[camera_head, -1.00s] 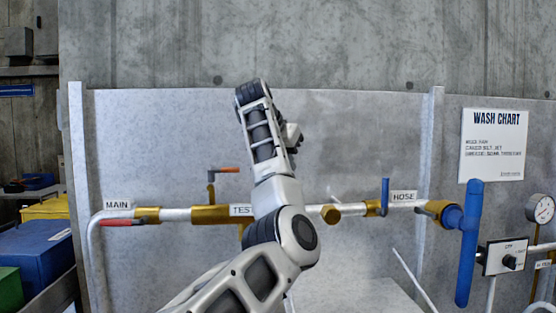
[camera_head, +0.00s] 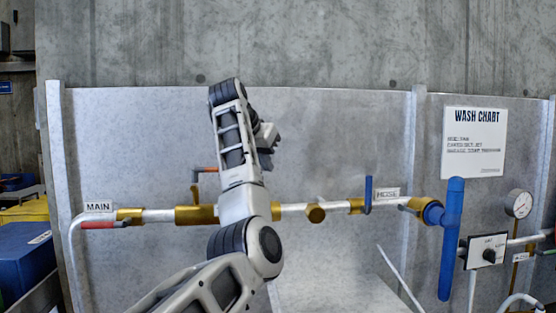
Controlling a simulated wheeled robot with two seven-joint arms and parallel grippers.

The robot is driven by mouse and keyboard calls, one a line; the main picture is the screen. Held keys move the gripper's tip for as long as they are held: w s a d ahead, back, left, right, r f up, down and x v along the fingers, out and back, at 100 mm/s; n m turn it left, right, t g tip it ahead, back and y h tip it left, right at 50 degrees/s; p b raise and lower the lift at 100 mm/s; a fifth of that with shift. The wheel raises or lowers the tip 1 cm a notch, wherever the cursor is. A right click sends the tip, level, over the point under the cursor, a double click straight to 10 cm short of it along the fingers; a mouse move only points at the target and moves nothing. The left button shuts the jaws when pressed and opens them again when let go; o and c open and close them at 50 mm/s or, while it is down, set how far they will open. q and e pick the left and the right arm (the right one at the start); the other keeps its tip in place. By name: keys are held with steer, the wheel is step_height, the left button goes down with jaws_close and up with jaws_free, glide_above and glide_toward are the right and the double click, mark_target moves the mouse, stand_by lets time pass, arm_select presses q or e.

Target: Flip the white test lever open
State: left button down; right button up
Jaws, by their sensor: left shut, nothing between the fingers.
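My left arm rises across the middle of the view, in front of the pipe. My left gripper (camera_head: 268,140) shows as a dark shape at the right of the upper arm, above the pipe and apart from it. It is shut and empty; its fingertips are small and partly hidden. No white test lever can be made out, and my arm covers the stretch of pipe just right of the brass valve body (camera_head: 194,215). An orange-red handle (camera_head: 205,169) stands on a stem above that brass body. My right gripper is out of view.
The white pipe (camera_head: 158,216) runs across a grey panel. A red lever (camera_head: 104,224) sits under the MAIN label (camera_head: 98,206). A blue lever (camera_head: 368,194) stands beside the HOSE label (camera_head: 387,194). A big blue handle (camera_head: 451,240), a gauge (camera_head: 519,204) and a dial box (camera_head: 487,251) are at right.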

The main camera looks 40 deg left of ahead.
arm_select(q)
steer(key=shift+s+a, duration=0.25)
steer(key=shift+s, duration=0.05)
